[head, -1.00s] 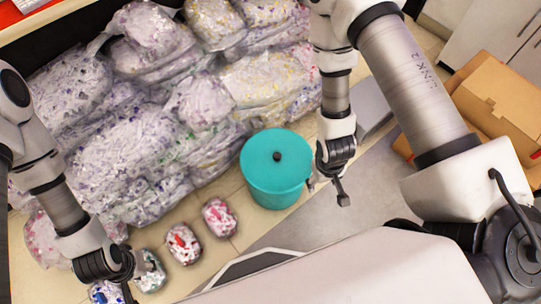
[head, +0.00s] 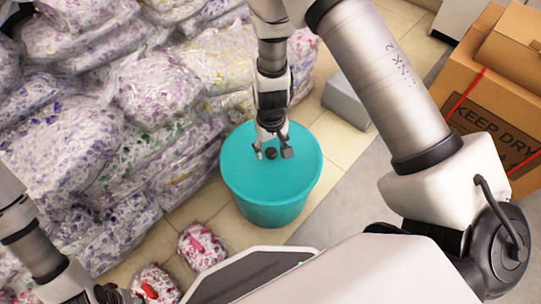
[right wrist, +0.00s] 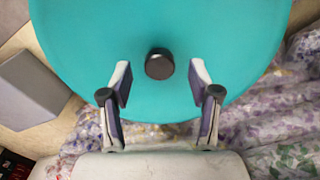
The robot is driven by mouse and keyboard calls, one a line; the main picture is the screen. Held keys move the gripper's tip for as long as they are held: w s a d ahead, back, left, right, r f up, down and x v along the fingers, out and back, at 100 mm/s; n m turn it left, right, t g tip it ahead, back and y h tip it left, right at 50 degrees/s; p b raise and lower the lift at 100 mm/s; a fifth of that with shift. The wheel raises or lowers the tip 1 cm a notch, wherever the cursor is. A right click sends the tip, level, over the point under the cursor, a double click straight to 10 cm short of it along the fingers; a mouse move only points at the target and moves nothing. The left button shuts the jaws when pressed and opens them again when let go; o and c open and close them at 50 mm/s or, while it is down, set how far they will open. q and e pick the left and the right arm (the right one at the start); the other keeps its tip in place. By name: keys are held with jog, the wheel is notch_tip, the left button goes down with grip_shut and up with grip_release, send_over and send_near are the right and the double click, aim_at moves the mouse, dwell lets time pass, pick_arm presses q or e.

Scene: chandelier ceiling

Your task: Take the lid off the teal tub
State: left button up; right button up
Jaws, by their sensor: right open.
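The teal tub (head: 270,213) stands on the tiled floor with its round teal lid (head: 290,187) on. A small dark knob (head: 271,153) sits at the middle of the lid; it also shows in the right wrist view (right wrist: 159,64). My right gripper (head: 273,154) is over the lid, its two fingers apart on either side of the knob in the head view. In the right wrist view the open fingers (right wrist: 160,85) point at the knob with nothing between them. Whether they touch the lid cannot be told. My left gripper (head: 105,296) is at the bottom left, partly cut off.
Large clear bags of coloured shreds (head: 140,90) are piled left of and behind the tub. Small bags (head: 201,246) lie at its front left. A grey block (head: 347,102) and cardboard boxes (head: 500,100) are to the right.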

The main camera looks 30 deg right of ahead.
notch_tip(320, 180, down, 2)
jog(key=shift+f, duration=0.25)
jog(key=shift+r, duration=0.15)
grip_shut()
jog(key=shift+r, duration=0.1)
